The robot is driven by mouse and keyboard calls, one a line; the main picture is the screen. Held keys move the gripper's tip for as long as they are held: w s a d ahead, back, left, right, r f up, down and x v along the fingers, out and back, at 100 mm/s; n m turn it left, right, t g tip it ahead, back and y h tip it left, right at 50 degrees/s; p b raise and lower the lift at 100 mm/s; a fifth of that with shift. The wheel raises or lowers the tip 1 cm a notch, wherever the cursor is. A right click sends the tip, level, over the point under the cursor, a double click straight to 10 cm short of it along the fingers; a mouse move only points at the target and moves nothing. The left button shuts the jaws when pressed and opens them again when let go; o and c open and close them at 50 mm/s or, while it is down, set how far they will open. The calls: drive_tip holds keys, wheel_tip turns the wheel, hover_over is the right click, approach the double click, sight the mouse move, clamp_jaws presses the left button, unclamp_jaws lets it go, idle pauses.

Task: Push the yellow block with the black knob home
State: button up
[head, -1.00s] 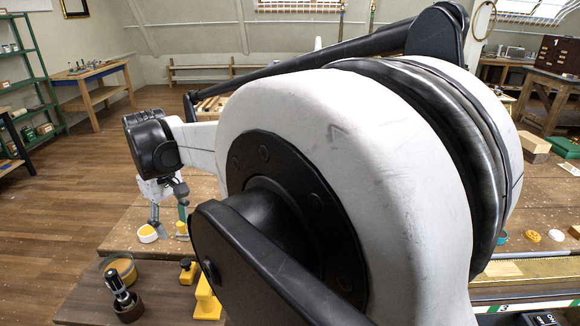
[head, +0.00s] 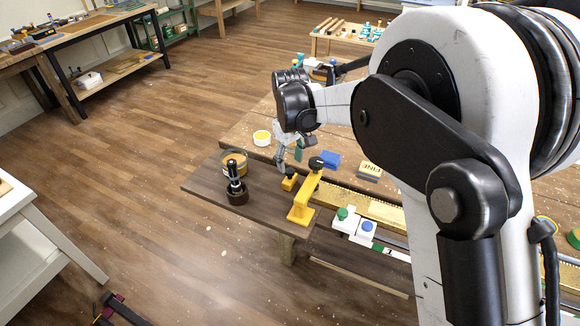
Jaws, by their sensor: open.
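A small yellow block (head: 288,184) with a dark top sits on the dark board at the left end of the bench. Just right of it stands a taller yellow bracket (head: 301,205) with a black knob (head: 316,163) at its upper end. I cannot tell for sure which of the two is the task's block. My gripper (head: 289,160) points down behind the small block, with its fingers apart and nothing visible between them. A gap to the yellow parts seems to show, but contact cannot be judged.
A white cup (head: 262,138) and blue block (head: 330,159) lie behind. White blocks with green and blue knobs (head: 354,224) stand right.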

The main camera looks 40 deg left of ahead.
sight(290, 171)
drive_tip(key=shift+f, duration=1.85)
drive_tip(key=shift+c, duration=0.3)
clamp_jaws()
